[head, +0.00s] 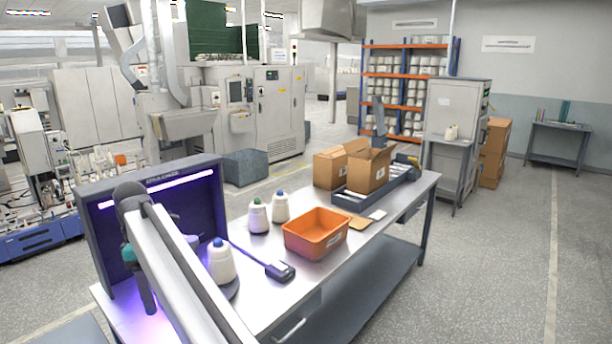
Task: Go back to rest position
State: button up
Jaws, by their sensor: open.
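My arm reaches up from the bottom edge over the left end of the steel table (262,325). Its dark wrist bends down in front of the lit box (88,235). My gripper (149,304) hangs there, small, dark and partly hidden by my own arm. I see nothing held in it, and its fingers are hard to make out. A white bobbin with a blue top (220,263) stands upright on a dark round base (232,290), right of my arm and apart from my gripper.
Two more bobbins, green-topped (257,217) and blue-topped (280,206), stand near an orange bin (316,234). A dark handheld device (280,271) lies before them. Cardboard boxes (368,168) stand at the far end. Floor right of the table is clear.

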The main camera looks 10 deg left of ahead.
jog(key=w+d+f+m+g+h+b, duration=0.15)
jog(key=w+d+f, duration=0.35)
jog(key=d+f, duration=1)
jog(key=w+d+f+m+g, duration=0.25)
jog(key=w+d+f, duration=0.25)
jog(key=d+f, duration=0.95)
jog(key=s+d+f+m+b, duration=0.1)
jog(key=s+d+f+m, duration=0.2)
jog(key=d+f, duration=0.8)
jog(key=s+d+f+m+g+y+b, duration=0.1)
jog(key=s+d+f+m, duration=0.1)
jog(key=s+d+f, duration=0.5)
jog(key=s+d+f+m+g+y, duration=0.1)
jog(key=s+d+f+m, duration=0.2)
jog(key=s+d+f, duration=0.45)
jog(key=s+d+f+m, duration=0.2)
jog(key=s+d+m, duration=0.1)
jog(key=s, duration=0.2)
jog(key=s+d+f+m+t, duration=0.1)
jog(key=s+d+f+m, duration=0.1)
jog(key=s+d+m, duration=0.2)
jog(key=s+d+f+m+t+b, duration=0.1)
jog(key=s+d+f+m, duration=0.1)
jog(key=s, duration=0.5)
jog(key=shift+d+f+m+y, duration=0.25)
jog(key=shift+d+m+y, duration=0.2)
jog(key=shift+d+m, duration=0.4)
jog(key=shift+a, duration=0.15)
